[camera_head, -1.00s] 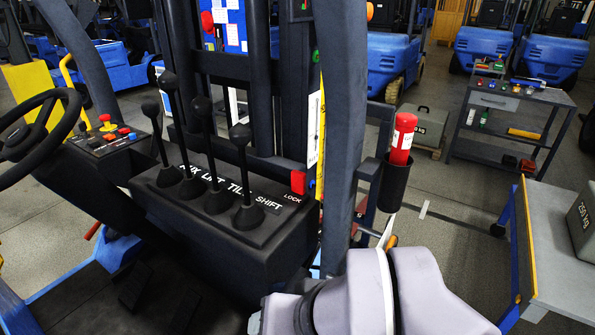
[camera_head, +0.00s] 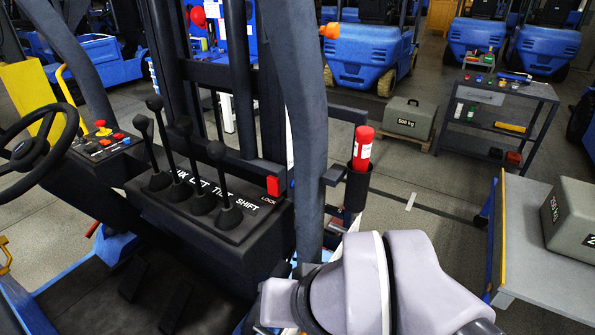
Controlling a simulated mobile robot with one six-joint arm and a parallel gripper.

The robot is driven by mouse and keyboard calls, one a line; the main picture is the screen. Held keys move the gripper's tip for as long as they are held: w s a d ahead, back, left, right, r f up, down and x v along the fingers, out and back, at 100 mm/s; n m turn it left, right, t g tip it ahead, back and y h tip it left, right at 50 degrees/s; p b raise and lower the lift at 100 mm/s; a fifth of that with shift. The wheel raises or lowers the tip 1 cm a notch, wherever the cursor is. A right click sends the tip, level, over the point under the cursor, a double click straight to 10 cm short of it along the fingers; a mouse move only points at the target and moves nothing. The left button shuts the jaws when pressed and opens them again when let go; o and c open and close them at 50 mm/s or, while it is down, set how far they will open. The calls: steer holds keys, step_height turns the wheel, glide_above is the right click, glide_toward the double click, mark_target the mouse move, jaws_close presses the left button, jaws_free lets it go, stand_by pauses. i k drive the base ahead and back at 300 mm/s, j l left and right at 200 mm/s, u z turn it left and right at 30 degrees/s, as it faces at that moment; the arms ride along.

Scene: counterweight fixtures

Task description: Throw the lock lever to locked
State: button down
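The red lock lever (camera_head: 273,186) stands at the right end of the black lever console (camera_head: 190,215), above the white word LOCK. Its red block shows upright; I cannot tell its setting from this view. Several black levers with round knobs, such as the rightmost one (camera_head: 216,152), rise from the console to its left. My arm's grey links fill the lower right, below and right of the lock lever. My gripper is not visible in this view.
A dark post (camera_head: 300,120) stands just right of the lock lever. A red cylinder (camera_head: 363,148) sits in a black holder (camera_head: 357,190) beside it. The steering wheel (camera_head: 35,150) is at the left. A grey table (camera_head: 540,290) with a weight (camera_head: 572,215) stands at the right.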

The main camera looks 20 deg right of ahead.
mark_target(273, 183)
steer(key=l, duration=1.35)
steer(key=i+l+z, duration=0.1)
steer(key=i+j, duration=0.15)
steer(key=i, duration=0.15)
steer(key=i+j+u, duration=0.1)
steer(key=i+j, duration=0.05)
steer(key=i, duration=0.1)
